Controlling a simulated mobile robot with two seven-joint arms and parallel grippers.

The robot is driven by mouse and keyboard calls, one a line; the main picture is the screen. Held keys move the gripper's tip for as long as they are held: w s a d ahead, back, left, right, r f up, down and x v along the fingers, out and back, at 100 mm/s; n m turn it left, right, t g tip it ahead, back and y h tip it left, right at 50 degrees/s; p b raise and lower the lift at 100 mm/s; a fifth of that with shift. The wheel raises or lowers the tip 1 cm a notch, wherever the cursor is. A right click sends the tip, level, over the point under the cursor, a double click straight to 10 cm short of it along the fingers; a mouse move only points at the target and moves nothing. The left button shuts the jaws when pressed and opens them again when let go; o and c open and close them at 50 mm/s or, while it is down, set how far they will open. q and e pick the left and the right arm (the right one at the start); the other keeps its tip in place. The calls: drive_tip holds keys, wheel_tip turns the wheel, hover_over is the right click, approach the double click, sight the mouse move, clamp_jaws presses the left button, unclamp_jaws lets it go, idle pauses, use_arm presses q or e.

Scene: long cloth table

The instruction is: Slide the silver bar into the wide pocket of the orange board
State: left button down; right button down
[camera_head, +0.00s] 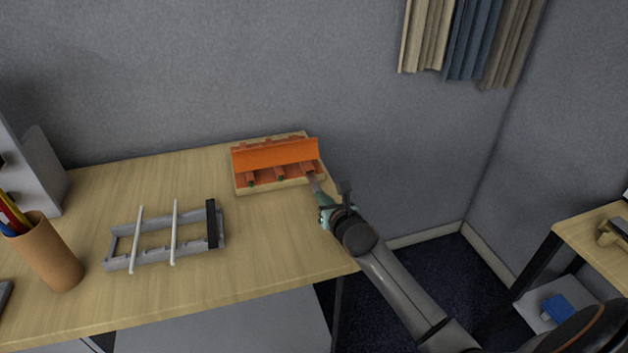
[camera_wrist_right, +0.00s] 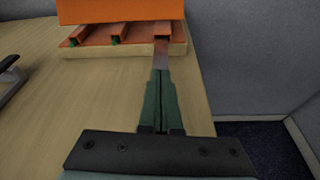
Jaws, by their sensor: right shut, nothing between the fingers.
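The orange board (camera_head: 275,156) stands at the back of the table, with an upright orange panel over several slots; it also shows in the wrist view (camera_wrist_right: 120,12). A silver bar (camera_wrist_right: 161,53), brownish in this light, sticks out toward me from the rightmost slot; its far end is hidden under the orange part. It also shows in the head view (camera_head: 314,182). My right gripper (camera_wrist_right: 160,72) is shut and empty, its green fingers together right behind the bar's near end. I cannot tell whether they touch it. My left gripper is not in view.
A grey rack (camera_head: 123,250) with two white rods and a black bar lies at the left of the table. A brown pencil cup (camera_head: 48,255) stands at the far left. The table's right edge is close to my right gripper. The wood between rack and board is clear.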

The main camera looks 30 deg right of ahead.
sight(314, 181)
drive_tip(key=shift+w+d, duration=0.15)
drive_tip(key=shift+w, duration=0.4)
drive_tip(key=shift+w+d, duration=0.15)
drive_tip(key=shift+w, duration=0.4)
drive_tip(key=shift+w+d+b, duration=0.25)
drive_tip(key=shift+w+b, duration=0.25)
drive_tip(key=shift+w, duration=0.6)
drive_tip(key=shift+w+d+b, duration=0.25)
drive_tip(key=shift+w+b, duration=0.25)
drive_tip(key=shift+w, duration=0.55)
drive_tip(key=shift+s+a+p, duration=0.15)
drive_tip(key=shift+s+p, duration=0.4)
drive_tip(key=shift+p, duration=0.1)
drive_tip(key=shift+s+a+p, duration=0.2)
drive_tip(key=shift+s+p, duration=0.3)
drive_tip(key=shift+s, duration=0.6)
drive_tip(key=p+v, duration=0.1)
drive_tip(key=v, duration=1.1)
drive_tip(key=shift+r, duration=0.1)
